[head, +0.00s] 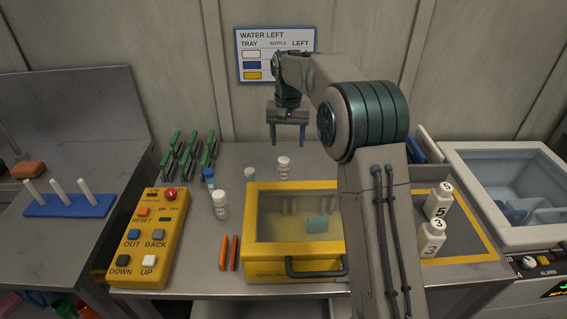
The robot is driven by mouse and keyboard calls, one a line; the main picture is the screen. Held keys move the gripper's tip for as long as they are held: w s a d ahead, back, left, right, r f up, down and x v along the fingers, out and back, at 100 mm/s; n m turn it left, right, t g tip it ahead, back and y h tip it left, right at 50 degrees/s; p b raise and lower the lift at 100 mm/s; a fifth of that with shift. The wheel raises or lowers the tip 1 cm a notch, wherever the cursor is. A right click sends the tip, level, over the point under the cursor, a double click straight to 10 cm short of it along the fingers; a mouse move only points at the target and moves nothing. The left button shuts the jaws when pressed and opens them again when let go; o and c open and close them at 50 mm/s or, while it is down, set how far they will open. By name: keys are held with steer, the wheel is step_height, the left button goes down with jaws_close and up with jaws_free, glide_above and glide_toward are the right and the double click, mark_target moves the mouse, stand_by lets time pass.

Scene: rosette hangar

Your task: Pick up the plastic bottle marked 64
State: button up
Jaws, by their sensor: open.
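My gripper (288,139) is open and empty, fingers pointing down, above the back of the middle table. A small white-capped bottle (283,170) stands upright on the table below it, apart from the fingers. Another white-capped bottle (221,207) stands farther left and nearer, with a label too small to read. A blue-capped bottle (209,181) stands just behind that one. A low pale bottle or cap (249,174) shows behind the yellow box, partly hidden. I cannot read 64 on any bottle.
A yellow clear-lidded box (294,276) stands in front of the bottles. A yellow button panel (148,240) and green-clipped rack (187,158) are left. White containers marked 5 (438,202) and 3 (432,238) stand right, within a yellow border. A wall sign (275,55) hangs behind.

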mark_target(284, 171)
steer(key=w+f, duration=0.1)
steer(key=w+a+f, duration=0.1)
steer(key=shift+w+a, duration=0.1)
steer(key=shift+w, duration=0.2)
step_height(284, 171, down, 7)
steer(key=shift+p, duration=0.4)
steer(key=shift+s+f+p, duration=0.1)
steer(key=shift+f+p, duration=0.65)
steer(key=shift+f, duration=2.3)
steer(key=c, duration=1.1)
